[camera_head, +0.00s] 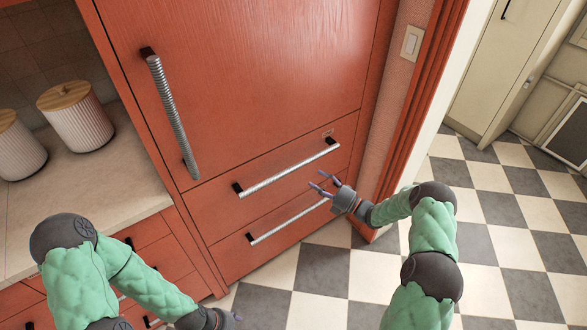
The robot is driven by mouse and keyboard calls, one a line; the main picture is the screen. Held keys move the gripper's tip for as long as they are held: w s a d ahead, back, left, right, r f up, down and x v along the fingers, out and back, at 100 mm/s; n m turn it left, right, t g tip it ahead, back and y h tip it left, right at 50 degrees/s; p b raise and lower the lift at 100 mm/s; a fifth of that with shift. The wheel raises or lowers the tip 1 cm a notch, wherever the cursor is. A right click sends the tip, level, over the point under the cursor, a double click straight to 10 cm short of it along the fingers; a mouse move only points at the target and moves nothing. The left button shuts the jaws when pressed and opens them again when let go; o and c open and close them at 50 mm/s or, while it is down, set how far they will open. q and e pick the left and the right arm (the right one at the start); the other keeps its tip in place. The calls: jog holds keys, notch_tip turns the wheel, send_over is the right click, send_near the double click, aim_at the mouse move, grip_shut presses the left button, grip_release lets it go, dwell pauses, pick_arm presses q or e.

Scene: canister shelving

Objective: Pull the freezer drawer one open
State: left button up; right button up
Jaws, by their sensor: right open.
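The red fridge-freezer has two drawers below its tall door. The upper drawer (285,196) has a long silver bar handle (285,168) with dark end mounts. The lower drawer (262,258) has a similar bar handle (283,222). Both drawers look shut; I cannot tell which is drawer one. My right gripper (322,182) is open and empty, its fingers pointing left. In the picture it sits between the two handles near their right ends, covering the lower handle's right end. My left gripper (232,318) is low at the bottom edge, partly hidden, its jaws unclear.
The tall fridge door (240,75) is shut, with a ribbed vertical handle (172,115). A counter (75,200) at left holds two ribbed white canisters with wooden lids (77,115). A red door frame (412,100) stands right of the fridge. The checkered floor (320,270) is clear in front.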

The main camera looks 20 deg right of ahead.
aim_at(294, 167)
jog(key=b+x, duration=0.2)
jog(key=x, duration=0.8)
jog(key=shift+w+a+r, duration=0.1)
jog(key=shift+a+r, duration=0.1)
jog(key=shift+a, duration=0.1)
grip_shut()
